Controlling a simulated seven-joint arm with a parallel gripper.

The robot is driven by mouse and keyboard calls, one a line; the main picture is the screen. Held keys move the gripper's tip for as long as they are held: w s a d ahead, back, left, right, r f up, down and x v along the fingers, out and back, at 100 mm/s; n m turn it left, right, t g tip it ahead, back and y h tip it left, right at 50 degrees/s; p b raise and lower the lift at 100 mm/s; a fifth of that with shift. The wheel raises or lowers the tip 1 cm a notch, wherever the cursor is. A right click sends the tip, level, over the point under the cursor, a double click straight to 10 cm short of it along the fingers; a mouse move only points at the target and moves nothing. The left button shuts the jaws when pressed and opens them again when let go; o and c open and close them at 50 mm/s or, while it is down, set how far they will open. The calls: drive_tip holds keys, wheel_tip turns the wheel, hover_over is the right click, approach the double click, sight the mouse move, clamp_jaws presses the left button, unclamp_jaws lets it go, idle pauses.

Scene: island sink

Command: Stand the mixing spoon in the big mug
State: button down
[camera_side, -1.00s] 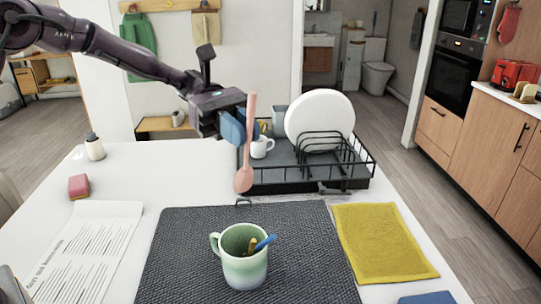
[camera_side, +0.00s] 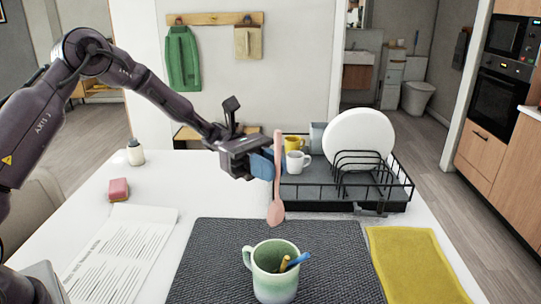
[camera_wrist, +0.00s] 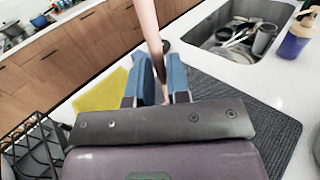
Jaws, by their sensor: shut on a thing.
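The pink mixing spoon (camera_side: 277,182) hangs upright, its bowl pointing down, in the side view. My gripper (camera_side: 275,163) is shut on its handle. The spoon's handle also shows between the blue fingers in the wrist view (camera_wrist: 149,30). The big green and white mug (camera_side: 273,275) stands upright on the dark mat, with a blue stick and a yellow stick in it. In the side view the spoon's bowl appears above the mug's rim, apart from it. I cannot see the mug clearly in the wrist view.
A black dish rack (camera_side: 345,200) with a white plate (camera_side: 359,139) and small mugs stands behind. A yellow cloth (camera_side: 413,262) lies right of the dark mat (camera_side: 215,262). A pink sponge (camera_side: 119,189) and a printed sheet (camera_side: 120,250) lie left. The wrist view shows a filled sink (camera_wrist: 243,18).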

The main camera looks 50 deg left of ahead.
sight(270, 217)
drive_tip(key=shift+f, duration=5.7)
drive_tip(key=c, duration=1)
unclamp_jaws()
drive_tip(key=shift+a, duration=0.1)
drive_tip(key=a, duration=1.2)
drive_tip(key=shift+a, duration=0.4)
